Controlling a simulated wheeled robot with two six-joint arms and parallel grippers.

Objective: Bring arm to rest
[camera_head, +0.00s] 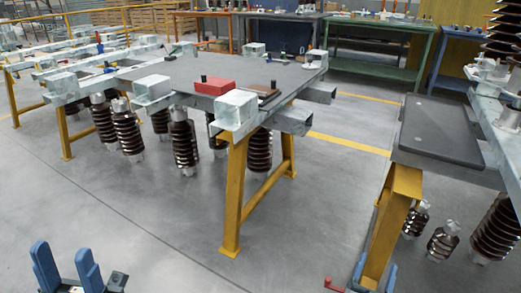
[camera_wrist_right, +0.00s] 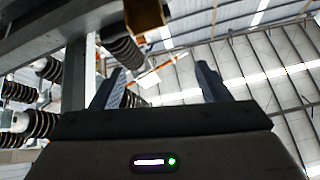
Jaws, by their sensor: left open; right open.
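My left gripper (camera_head: 68,268) is at the bottom left of the head view, its two blue fingers apart and pointing up, with nothing between them. Bare grey floor lies around it in the picture. My right gripper (camera_head: 374,273) shows only in part at the bottom edge of the head view, in front of a yellow frame leg. In the right wrist view its two dark fingers (camera_wrist_right: 158,82) are apart and empty, with the roof behind them.
A steel frame on yellow legs (camera_head: 236,190) stands in the middle, with brown insulators (camera_head: 184,142) hanging below and a red box (camera_head: 214,87) on top. A second frame (camera_head: 440,130) stands at the right, close to my right gripper in the picture. Open floor lies between.

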